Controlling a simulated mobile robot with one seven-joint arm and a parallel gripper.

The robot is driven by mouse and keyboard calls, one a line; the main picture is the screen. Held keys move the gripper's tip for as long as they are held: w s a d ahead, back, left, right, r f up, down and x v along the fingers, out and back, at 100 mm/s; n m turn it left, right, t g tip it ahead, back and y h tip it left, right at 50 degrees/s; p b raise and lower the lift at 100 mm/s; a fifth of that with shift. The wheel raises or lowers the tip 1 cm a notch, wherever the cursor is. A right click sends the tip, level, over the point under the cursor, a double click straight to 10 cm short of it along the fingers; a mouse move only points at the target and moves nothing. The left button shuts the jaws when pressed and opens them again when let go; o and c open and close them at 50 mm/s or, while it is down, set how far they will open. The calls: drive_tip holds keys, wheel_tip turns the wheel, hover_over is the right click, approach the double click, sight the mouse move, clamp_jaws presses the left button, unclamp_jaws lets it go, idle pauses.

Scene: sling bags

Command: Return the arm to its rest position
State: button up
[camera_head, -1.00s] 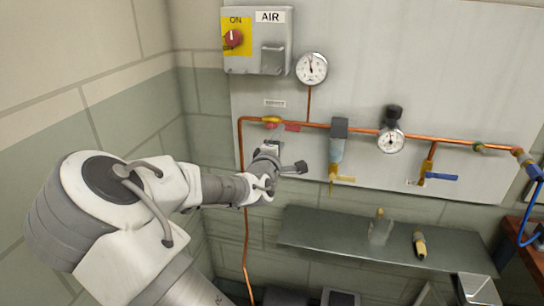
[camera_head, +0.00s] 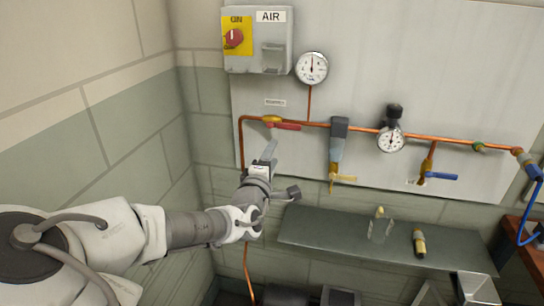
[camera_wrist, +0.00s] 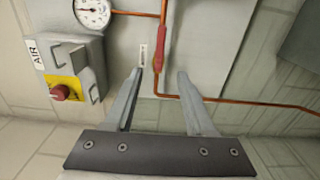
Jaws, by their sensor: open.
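My gripper (camera_head: 268,153) is at the end of my white and grey arm, which reaches in from the lower left in the head view. It is in front of the wall panel, below the red-handled valve (camera_head: 284,125). In the wrist view my gripper (camera_wrist: 160,75) shows two grey fingers spread apart with nothing between them. The red valve handle (camera_wrist: 161,48) shows beyond and between the fingertips there. I cannot tell the exact gap between the fingers and the pipe.
A grey AIR box (camera_head: 258,50) with a red knob, gauges (camera_head: 311,68) and a copper pipe (camera_head: 360,129) are on the panel. A dark shelf (camera_head: 330,232) below bears a glass and a yellow-and-black item. A blue-handled valve (camera_head: 440,176) is at right. The left wall is bare.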

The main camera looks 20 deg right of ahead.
wheel_tip(320, 180, down, 9)
drive_tip(key=s+d+m+g+y, duration=0.2)
drive_tip(key=m+g, duration=0.2)
drive_tip(key=s+a+f+m+g+y, duration=0.4)
drive_tip(key=s+a+y, duration=0.1)
drive_tip(key=s+a+r+m+g+y, duration=0.1)
drive_tip(key=s+a+r+m+y, duration=0.1)
drive_tip(key=s+a+r+y, duration=0.55)
drive_tip(key=s+d+r+h, duration=0.1)
drive_tip(key=s+r+h, duration=0.1)
drive_tip(key=s+r, duration=0.2)
drive_tip(key=s+d+r+m+h, duration=0.1)
drive_tip(key=s+r, duration=0.3)
drive_tip(key=s, duration=0.5)
drive_tip(key=shift+s+d+r+h, duration=0.2)
drive_tip(key=shift+d+h, duration=0.2)
drive_tip(key=shift+h, duration=0.35)
